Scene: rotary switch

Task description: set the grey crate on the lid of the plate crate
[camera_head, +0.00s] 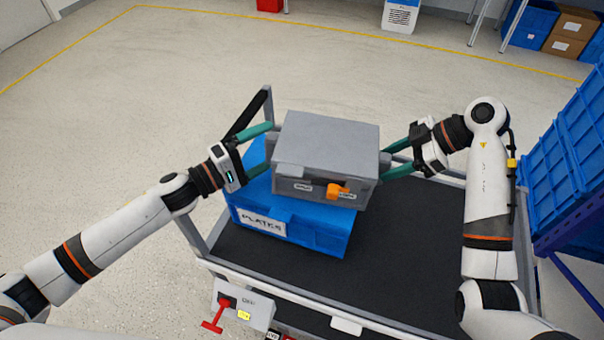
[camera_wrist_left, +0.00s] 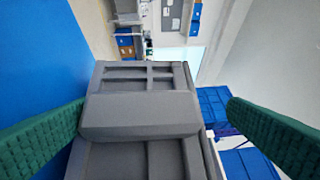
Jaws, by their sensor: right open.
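The grey crate (camera_head: 325,140), with an orange rotary switch (camera_head: 338,190) on its front, is over the blue plate crate (camera_head: 300,232) and appears to rest on its lid. It hides most of the lid. My left gripper (camera_head: 264,148) is at the crate's left end. In the left wrist view its green fingers stand wide apart, with the grey crate's end (camera_wrist_left: 140,115) between them and no clear contact. A blue surface (camera_wrist_left: 40,60) lies beside it. My right gripper (camera_head: 386,162) is open at the crate's right end; whether it touches cannot be told.
The plate crate stands on a cart's dark deck (camera_head: 410,245), which is free to its right. A grey panel with a red handle (camera_head: 214,318) is at the cart's front. Blue crates (camera_head: 572,160) are stacked on a rack at right.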

